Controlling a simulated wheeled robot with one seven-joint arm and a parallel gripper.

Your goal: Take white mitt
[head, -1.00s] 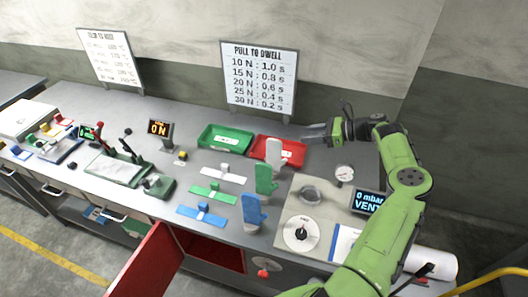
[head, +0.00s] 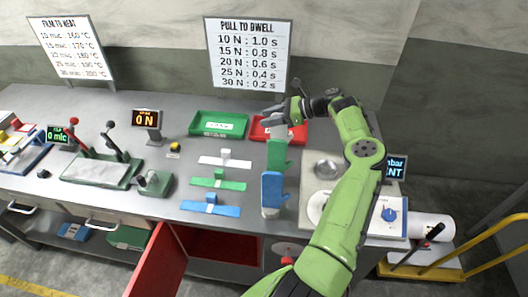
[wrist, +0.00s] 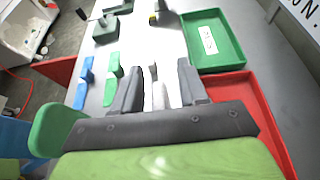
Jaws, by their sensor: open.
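I cannot make out the white mitt clearly in the head view; the green mitt (head: 277,155) and my gripper cover its place. The green mitt stands upright, with the blue mitt (head: 272,189) in front of it. My gripper (head: 268,116) is open, fingers pointing left, above the red tray's (head: 258,134) near side. In the wrist view, a pale upright shape (wrist: 158,95) shows between the open fingers of my gripper (wrist: 157,85). I cannot tell whether it is the mitt or the white bracket. The green mitt (wrist: 52,130) is left of my gripper there.
The green tray (head: 197,134) is left of the red tray. White (head: 218,162), green (head: 208,183) and blue (head: 203,208) brackets lie left of the mitts. A gauge (head: 328,168) and display (head: 394,168) are right. A red door (head: 160,265) hangs open below the bench.

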